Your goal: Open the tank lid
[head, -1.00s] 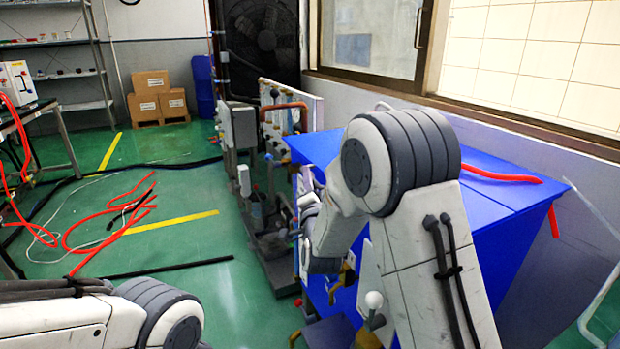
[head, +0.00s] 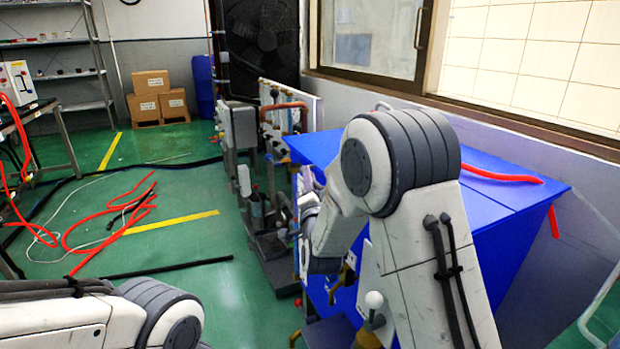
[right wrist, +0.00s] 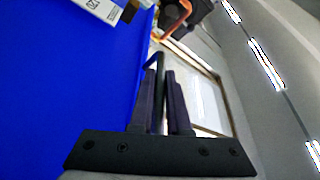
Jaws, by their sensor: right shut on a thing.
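The blue tank (head: 522,265) stands at the right, and its flat blue lid (head: 500,193) shows behind my right arm. The lid looks closed and level. In the right wrist view the blue surface (right wrist: 65,90) fills the left side. My right gripper (right wrist: 161,75) is at the edge of this surface, its fingers shut on a thin dark bar, which looks like a handle (right wrist: 159,62). How the bar joins the lid is not clear. In the head view my right arm hides much of the tank's front. My left gripper is out of view; only part of my left arm shows.
A red hose (head: 500,175) lies across the tank's top. Pipes and equipment (head: 262,205) stand left of the tank. Red hoses (head: 110,212) and black cables lie on the green floor at left. A wall and window are close behind the tank.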

